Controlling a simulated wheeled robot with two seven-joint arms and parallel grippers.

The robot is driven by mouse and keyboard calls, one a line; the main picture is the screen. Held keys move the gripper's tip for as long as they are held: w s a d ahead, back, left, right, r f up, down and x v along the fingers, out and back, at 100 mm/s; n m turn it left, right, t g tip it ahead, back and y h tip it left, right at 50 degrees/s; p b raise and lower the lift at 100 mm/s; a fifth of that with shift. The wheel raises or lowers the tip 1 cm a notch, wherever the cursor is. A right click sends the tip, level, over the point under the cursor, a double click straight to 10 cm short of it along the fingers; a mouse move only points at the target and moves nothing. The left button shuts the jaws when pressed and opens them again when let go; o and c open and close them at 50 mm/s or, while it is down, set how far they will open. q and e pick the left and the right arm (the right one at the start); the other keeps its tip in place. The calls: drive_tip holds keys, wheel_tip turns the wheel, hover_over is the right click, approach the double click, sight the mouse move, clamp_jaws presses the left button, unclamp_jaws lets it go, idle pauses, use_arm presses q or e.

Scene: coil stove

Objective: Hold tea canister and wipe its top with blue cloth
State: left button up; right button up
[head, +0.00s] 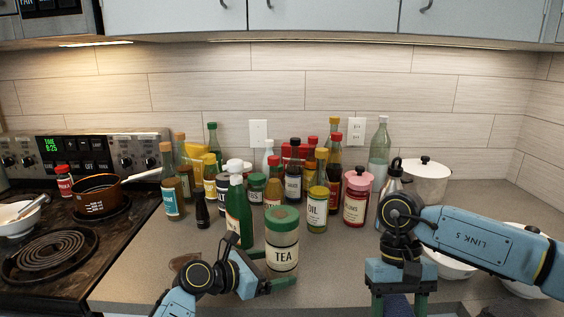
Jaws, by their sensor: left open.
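The tea canister (282,258), a clear jar with a green lid and a TEA label, stands upright on the counter at front centre. My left gripper (270,269) is open low at the canister's left side, one finger towards its back and one along its front. I cannot tell whether the fingers touch it. My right gripper (398,303) points down at the front edge with its green fingers apart. Part of the dark blue cloth (397,307) shows between them. The rest of the cloth is hidden or out of frame.
Several bottles and jars stand behind the canister, including a green bottle (238,210) close behind my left gripper and an oil jar (317,210). A white pot (427,180) and bowls are at right. The stove (70,235) is at left. Counter between canister and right arm is clear.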

use_arm(q)
drive_tip(key=shift+x, duration=0.95)
drive_tip(key=shift+c, duration=0.3)
drive_tip(key=c, duration=1)
drive_tip(key=shift+o, duration=0.2)
